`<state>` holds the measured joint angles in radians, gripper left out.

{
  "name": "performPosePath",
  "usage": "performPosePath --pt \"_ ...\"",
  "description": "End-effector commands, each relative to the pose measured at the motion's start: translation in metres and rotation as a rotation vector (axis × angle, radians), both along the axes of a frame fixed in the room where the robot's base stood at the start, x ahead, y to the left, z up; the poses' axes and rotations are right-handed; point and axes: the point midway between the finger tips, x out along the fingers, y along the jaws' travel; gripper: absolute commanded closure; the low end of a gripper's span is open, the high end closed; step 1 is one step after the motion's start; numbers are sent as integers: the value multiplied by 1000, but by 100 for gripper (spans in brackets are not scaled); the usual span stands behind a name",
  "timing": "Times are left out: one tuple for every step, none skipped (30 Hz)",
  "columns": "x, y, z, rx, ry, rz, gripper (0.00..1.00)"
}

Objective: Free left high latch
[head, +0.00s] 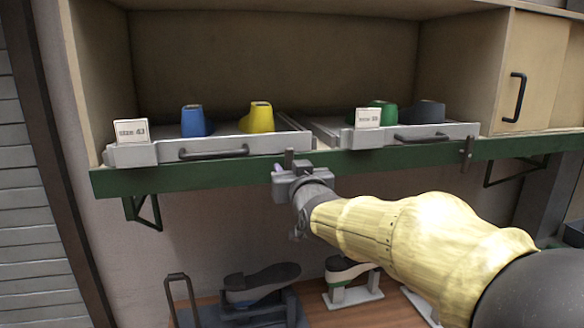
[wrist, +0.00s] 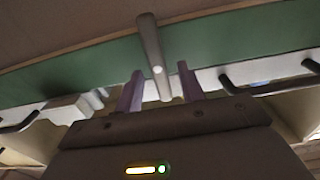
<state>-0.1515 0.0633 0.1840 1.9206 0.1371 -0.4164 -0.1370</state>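The left latch (head: 289,157) is a dark upright bar on the green shelf edge, by the right end of the left tray (head: 230,146). In the wrist view the latch (wrist: 152,50) appears as a slim grey bar with a light round pivot spot. My gripper (head: 284,168) is at the latch, just below the left tray. In the wrist view, my gripper's (wrist: 160,90) two purple fingers stand apart on either side of the latch's end, with a visible gap on each side. The gripper's fingertips are partly hidden in the head view.
Blue (head: 194,121) and yellow (head: 261,117) lasts stand on the left tray. The right tray (head: 440,132) holds green and dark lasts, with another upright latch (head: 466,152) at its right end.

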Motion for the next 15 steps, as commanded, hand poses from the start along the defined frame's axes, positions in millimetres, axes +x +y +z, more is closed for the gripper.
performPosePath --pt "0 0 0 0 0 0 61" --pt "0 0 0 0 0 0 61" --pt "0 0 0 0 0 0 61" --pt "0 0 0 0 0 0 61" --pt "0 0 0 0 0 0 67" --pt "0 0 0 0 0 0 75" --pt "0 0 0 0 0 0 81" --pt "0 0 0 0 0 0 86" --pt "0 0 0 0 0 0 94" --pt "-1 0 0 0 0 0 100" --pt "-1 0 0 0 0 0 100" --pt "-1 0 0 0 0 0 100" --pt "-1 0 0 0 0 0 100" --pt "-1 0 0 0 0 0 100" --pt "-1 0 0 2 1 0 100"
